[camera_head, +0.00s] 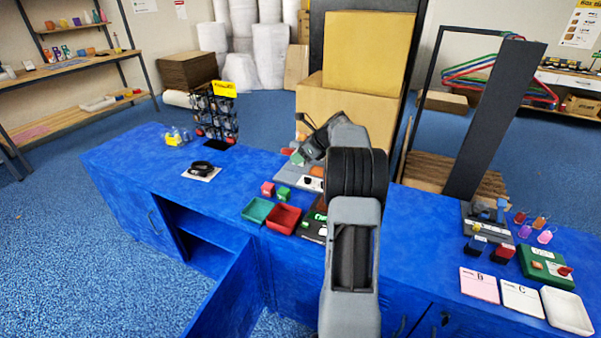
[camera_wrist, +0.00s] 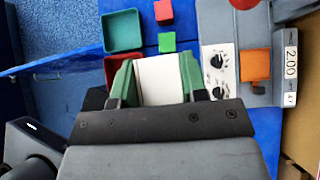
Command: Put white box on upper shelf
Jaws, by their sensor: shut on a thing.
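The white box (camera_wrist: 161,80) shows in the wrist view between the green-padded fingers of my gripper (camera_wrist: 157,63), which is shut on it. It is held above the blue counter, beside a red tray (camera_wrist: 110,68). A blue cabinet (camera_head: 205,222) under the counter stands open and shows a dark inner shelf. Which of these is the task's shelf cannot be told.
A green tray (camera_head: 257,210), a red tray (camera_head: 284,218) and small red and green cubes lie on the counter near my arm. The open cabinet door (camera_head: 240,290) juts out into the floor space. A display stand (camera_head: 216,115) stands farther back. Blue floor at left is clear.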

